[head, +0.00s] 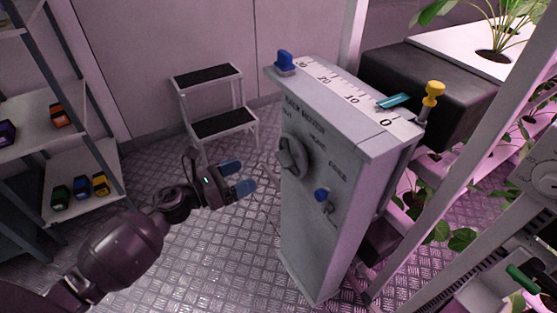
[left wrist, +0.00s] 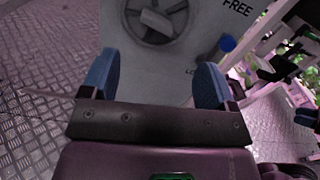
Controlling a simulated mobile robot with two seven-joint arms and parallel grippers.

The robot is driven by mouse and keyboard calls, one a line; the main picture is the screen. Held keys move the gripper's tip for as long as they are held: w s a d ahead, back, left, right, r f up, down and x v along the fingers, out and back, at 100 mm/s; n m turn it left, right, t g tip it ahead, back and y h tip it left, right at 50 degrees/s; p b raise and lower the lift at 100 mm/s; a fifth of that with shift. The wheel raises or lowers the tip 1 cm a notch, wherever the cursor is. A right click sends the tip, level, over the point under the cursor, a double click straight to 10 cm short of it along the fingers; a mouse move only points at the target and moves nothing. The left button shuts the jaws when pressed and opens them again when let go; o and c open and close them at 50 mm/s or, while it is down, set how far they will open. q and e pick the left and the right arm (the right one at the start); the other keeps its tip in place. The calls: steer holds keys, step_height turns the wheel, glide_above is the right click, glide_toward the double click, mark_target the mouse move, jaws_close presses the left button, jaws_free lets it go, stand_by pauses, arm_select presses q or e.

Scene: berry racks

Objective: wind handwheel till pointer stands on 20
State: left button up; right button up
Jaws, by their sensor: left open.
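The grey cabinet (head: 314,227) stands upright with a dark handwheel (head: 294,157) on its front face. A white scale on its sloping top (head: 338,86) reads 30, 20, 10, 0 toward the right. The teal pointer (head: 394,101) lies between 10 and 0. My left gripper (head: 243,177) is open and empty, to the left of the handwheel and apart from it. In the left wrist view the handwheel (left wrist: 157,20) shows beyond the two blue fingertips, its top cut off.
A blue knob (head: 321,194) sits right of the handwheel, near the word FREE. A blue block (head: 285,62) and a yellow knob (head: 433,90) stand at the scale's ends. A step stool (head: 221,122) is behind; shelves (head: 90,181) stand left. Patterned floor between is clear.

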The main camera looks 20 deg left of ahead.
mark_target(279, 160)
arm_select(q)
steer(key=w+d+m, duration=0.1)
steer(key=w+d, duration=0.1)
steer(key=w, duration=0.1)
steer(key=w+d+m, duration=0.1)
steer(key=w+d, duration=0.1)
steer(key=w+d+m, duration=0.1)
steer(key=w+d, duration=0.1)
steer(key=w, duration=0.1)
steer(key=shift+w+d+f+m, duration=0.15)
steer(key=shift+w+d+m, duration=0.15)
steer(key=shift+d, duration=0.05)
stand_by(0.4)
steer(key=c, duration=0.9)
